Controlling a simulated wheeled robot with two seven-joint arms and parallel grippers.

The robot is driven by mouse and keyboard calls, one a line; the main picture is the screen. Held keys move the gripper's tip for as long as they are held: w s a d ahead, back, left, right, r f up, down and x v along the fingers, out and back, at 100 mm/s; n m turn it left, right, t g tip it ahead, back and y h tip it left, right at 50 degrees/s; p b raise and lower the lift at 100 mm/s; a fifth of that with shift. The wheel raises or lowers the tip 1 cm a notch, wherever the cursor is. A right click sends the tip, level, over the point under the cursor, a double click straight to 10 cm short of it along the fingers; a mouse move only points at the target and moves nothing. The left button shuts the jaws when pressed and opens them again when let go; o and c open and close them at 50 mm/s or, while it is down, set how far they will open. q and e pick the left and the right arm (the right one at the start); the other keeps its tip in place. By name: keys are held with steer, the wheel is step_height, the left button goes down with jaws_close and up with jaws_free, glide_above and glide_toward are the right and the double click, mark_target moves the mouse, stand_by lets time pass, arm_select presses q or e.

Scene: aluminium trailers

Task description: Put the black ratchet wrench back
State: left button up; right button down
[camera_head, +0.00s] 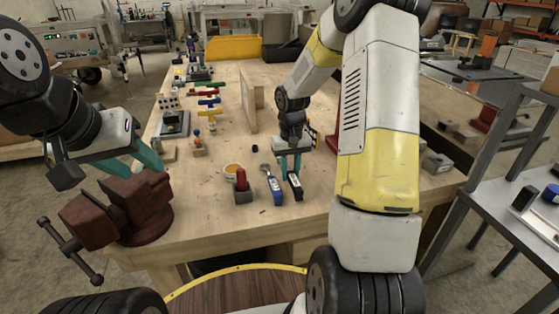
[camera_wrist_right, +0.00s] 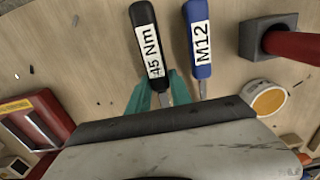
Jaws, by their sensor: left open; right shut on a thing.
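The black ratchet wrench (camera_head: 296,187) is at the front middle of the wooden bench, its handle toward the front edge. In the right wrist view its black handle (camera_wrist_right: 147,42) carries a "45 Nm" label. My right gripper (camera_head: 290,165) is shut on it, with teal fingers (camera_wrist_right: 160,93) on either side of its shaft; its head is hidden. I cannot tell whether it touches the bench. A blue wrench (camera_head: 275,188) lies just left of it, labelled "M12" in the wrist view (camera_wrist_right: 199,38). My left gripper (camera_head: 134,166) is open and empty by the red vise.
The dark red vise (camera_head: 118,210) stands at the bench's front left corner. A block with a red handle (camera_head: 242,186) and a tape roll (camera_head: 232,169) are left of the wrenches. An upright wooden board (camera_head: 250,103) stands behind. The bench front is clear.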

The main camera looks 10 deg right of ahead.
mark_target(290, 172)
steer(key=shift+f, duration=0.6)
steer(key=c, duration=1.1)
jaws_free()
step_height(290, 172, up, 8)
steer(key=shift+s+r, duration=0.1)
steer(key=shift+r, duration=0.15)
steer(key=s+a+r+t, duration=0.1)
steer(key=s+r+t, duration=0.1)
steer(key=s+r, duration=0.3)
steer(key=s+a+r+t+y, duration=0.1)
steer(key=s+a+r+t, duration=0.1)
steer(key=s+r, duration=0.4)
steer(key=s+a+r+t+y, duration=0.1)
steer(key=s+a+r+t, duration=0.1)
steer(key=s+r, duration=0.4)
steer(key=shift+s, duration=2.65)
